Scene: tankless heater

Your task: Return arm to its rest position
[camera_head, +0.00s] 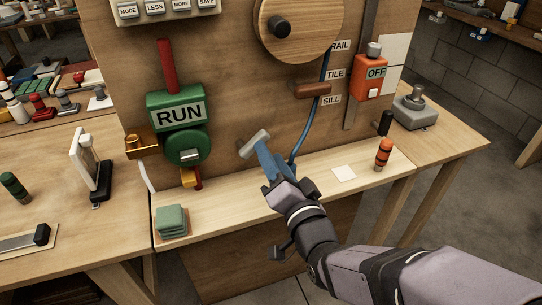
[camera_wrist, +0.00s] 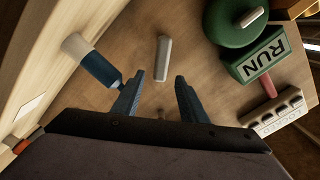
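My gripper (camera_head: 270,163) is in front of the lower middle of the upright wooden board (camera_head: 225,90), above its shelf, with the arm reaching in from the lower right. In the wrist view, the gripper (camera_wrist: 157,82) is open, its two blue fingers apart with nothing between their tips. A pale grey bar (camera_wrist: 162,58) shows beyond the tips against the board; it also shows in the head view (camera_head: 255,143). A blue cylinder with a whitish end (camera_wrist: 90,60) lies beside the left finger; whether they touch I cannot tell.
A green RUN box (camera_head: 178,112) with a round green knob (camera_head: 187,145) is left of my gripper. An orange OFF switch (camera_head: 371,77), wooden peg (camera_head: 311,90) and blue hose (camera_head: 309,125) are to the right. Green pads (camera_head: 171,219) and an orange-black cylinder (camera_head: 383,154) stand on the shelf.

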